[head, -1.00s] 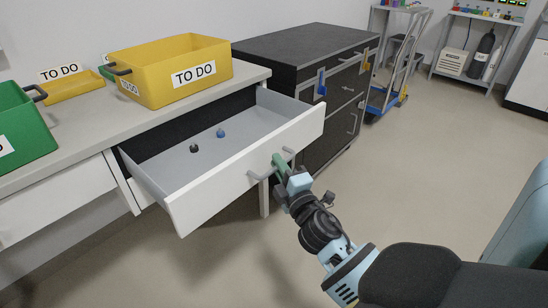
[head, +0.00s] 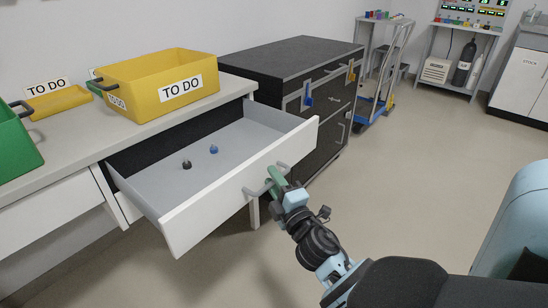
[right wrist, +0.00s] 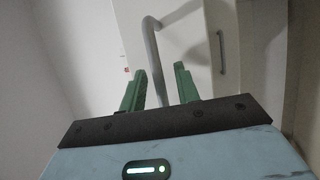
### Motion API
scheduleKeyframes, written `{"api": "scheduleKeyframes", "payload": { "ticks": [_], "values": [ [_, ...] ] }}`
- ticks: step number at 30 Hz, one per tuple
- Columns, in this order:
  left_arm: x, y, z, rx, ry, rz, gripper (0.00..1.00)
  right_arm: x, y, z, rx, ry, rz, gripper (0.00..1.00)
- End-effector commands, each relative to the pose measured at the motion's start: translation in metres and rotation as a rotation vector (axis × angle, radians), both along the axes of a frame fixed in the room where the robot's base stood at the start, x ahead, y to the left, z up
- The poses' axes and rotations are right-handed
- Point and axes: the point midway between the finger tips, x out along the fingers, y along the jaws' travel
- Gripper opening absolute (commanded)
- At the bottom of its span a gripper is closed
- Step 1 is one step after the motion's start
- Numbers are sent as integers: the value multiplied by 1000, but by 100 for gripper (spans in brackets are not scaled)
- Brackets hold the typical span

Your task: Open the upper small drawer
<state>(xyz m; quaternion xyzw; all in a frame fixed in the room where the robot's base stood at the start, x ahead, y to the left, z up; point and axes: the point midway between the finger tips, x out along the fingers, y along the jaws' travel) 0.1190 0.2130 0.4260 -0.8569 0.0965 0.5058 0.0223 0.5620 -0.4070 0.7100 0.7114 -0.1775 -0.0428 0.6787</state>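A white drawer (head: 240,183) under the worktop is pulled well out, with its grey inside showing. A black knob-like item (head: 186,165) and a blue one (head: 214,149) lie in it. My right gripper (head: 275,178) is at the drawer's grey bar handle (head: 256,190). In the right wrist view, the green fingers of my right gripper (right wrist: 158,88) stand apart on either side of the bar handle (right wrist: 154,58), with visible gaps. My left gripper is not in view.
A yellow "TO DO" bin (head: 158,82) and a green bin (head: 14,150) stand on the worktop (head: 120,133). A black drawer cabinet (head: 300,62) stands right of the open drawer. The floor (head: 430,180) to the right is clear.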

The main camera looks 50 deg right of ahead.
Motion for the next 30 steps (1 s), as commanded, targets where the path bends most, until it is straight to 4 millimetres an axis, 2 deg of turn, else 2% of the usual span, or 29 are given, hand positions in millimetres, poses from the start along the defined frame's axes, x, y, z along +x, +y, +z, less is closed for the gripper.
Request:
{"api": "scheduleKeyframes", "payload": {
  "ticks": [8, 21, 30],
  "values": [
    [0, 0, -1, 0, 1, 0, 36, -8, 3, -2, 1, 1, 0, 32],
    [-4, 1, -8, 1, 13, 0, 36, -66, 22, -14, 1, 1, -1, 32],
    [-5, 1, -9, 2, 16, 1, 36, -73, 24, -14, 0, 0, 0, 32]
  ]
}}
